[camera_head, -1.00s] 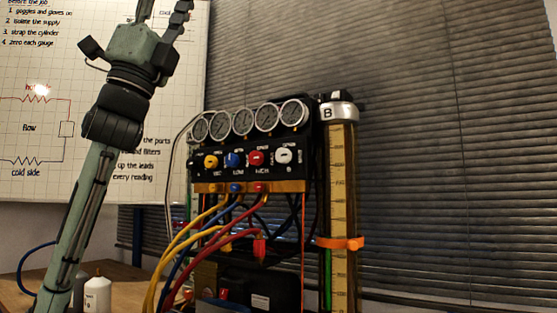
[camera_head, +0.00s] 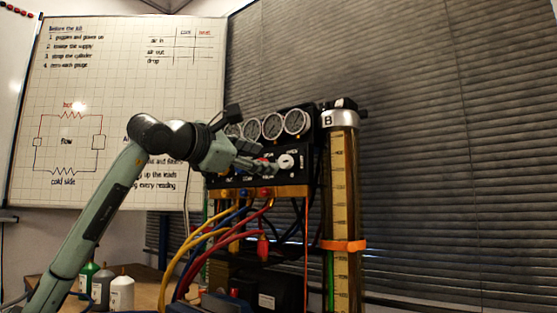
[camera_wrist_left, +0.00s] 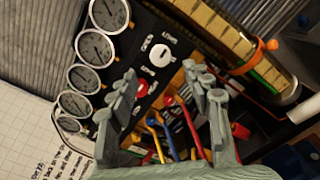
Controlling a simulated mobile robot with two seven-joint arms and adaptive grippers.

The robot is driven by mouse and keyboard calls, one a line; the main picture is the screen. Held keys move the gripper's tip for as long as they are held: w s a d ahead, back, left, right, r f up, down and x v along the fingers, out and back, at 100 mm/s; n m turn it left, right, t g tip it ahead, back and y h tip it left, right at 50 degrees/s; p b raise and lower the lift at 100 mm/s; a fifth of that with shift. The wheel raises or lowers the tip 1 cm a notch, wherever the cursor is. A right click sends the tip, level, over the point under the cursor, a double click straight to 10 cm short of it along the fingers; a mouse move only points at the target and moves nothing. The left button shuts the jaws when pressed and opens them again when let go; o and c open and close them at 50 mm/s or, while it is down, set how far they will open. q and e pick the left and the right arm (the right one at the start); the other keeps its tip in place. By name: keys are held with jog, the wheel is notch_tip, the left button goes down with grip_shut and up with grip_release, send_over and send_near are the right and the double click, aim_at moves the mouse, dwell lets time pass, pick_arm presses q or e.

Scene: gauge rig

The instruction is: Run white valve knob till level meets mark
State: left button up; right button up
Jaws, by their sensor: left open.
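The white valve knob (camera_head: 286,161) is at the right end of the black valve panel (camera_head: 309,158); it also shows in the left wrist view (camera_wrist_left: 158,54). My left gripper (camera_head: 264,166) is just left of the knob in the head view, in front of the panel, open and empty. In the left wrist view the open fingers (camera_wrist_left: 163,84) spread wide, with the knob beyond and between them. The tall cylinder marked B (camera_head: 343,190) stands right of the panel with a yellow scale. An orange band (camera_head: 342,245) rings it, and a green strip (camera_head: 330,282) shows below the band. My right gripper is out of view.
Several round gauges (camera_head: 272,126) top the panel. Yellow, blue and red hoses (camera_head: 195,250) hang in front below it. Bottles (camera_head: 122,292) stand on the bench at lower left. A whiteboard (camera_head: 95,90) and blinds (camera_head: 450,150) are behind.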

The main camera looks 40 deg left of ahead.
aim_at(283, 162)
pick_arm(q)
jog(key=w, duration=0.1)
jog(key=w+p, duration=0.1)
jog(key=w, duration=0.3)
jog(key=shift+w+a, duration=0.2)
jog(key=shift+a, duration=0.05)
jog(key=shift+w+p, duration=0.35)
jog(key=shift+w, duration=0.25)
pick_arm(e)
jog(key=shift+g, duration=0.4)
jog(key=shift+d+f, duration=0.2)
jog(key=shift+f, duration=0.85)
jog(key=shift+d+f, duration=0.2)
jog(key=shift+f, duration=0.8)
